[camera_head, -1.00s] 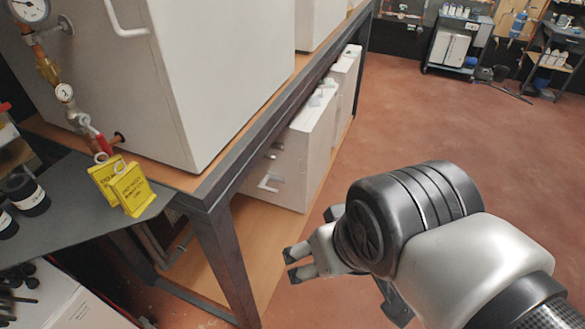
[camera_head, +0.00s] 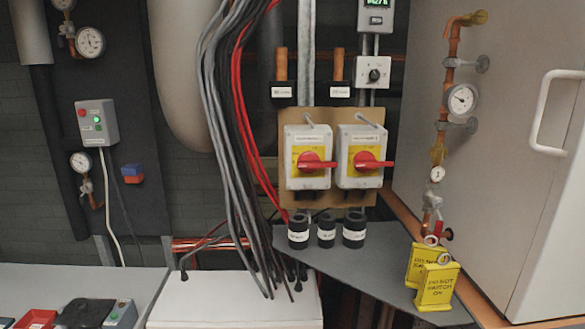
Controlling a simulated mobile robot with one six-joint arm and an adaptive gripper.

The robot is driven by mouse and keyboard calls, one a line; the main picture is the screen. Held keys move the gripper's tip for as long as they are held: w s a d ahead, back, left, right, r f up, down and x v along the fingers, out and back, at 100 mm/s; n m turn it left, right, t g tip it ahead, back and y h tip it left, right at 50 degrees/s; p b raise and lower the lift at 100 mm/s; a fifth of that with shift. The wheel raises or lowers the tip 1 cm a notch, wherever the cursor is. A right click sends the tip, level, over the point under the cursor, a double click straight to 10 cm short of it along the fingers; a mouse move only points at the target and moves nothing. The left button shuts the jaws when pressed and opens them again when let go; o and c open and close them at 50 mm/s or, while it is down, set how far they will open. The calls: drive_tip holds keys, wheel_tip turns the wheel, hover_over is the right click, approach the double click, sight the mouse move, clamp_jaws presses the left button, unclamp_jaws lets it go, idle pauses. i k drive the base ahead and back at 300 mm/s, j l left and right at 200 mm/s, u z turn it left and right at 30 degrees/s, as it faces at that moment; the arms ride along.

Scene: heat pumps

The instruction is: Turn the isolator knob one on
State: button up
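Two isolator boxes sit side by side on a brown board (camera_head: 330,198) on the wall, right of the picture's middle. The left isolator (camera_head: 307,157) and the right isolator (camera_head: 360,156) each have a light grey case, a yellow plate and a red knob. The left red knob (camera_head: 315,163) and the right red knob (camera_head: 372,161) both have handles lying about level, pointing right. The labels above them are too small to read surely, so I cannot tell which is number one. My gripper is not in view now.
Yellow "do not switch on" tags (camera_head: 438,284) and several black labelled cylinders (camera_head: 326,230) stand on a grey shelf (camera_head: 395,262) below. Black, grey and red cables (camera_head: 222,120) hang left of the isolators. A large white unit (camera_head: 480,150) with copper pipework stands right.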

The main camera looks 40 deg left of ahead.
sight(308, 162)
drive_tip(key=j+u, duration=0.15)
drive_tip(key=u, duration=1.3)
drive_tip(key=k+j, duration=0.05)
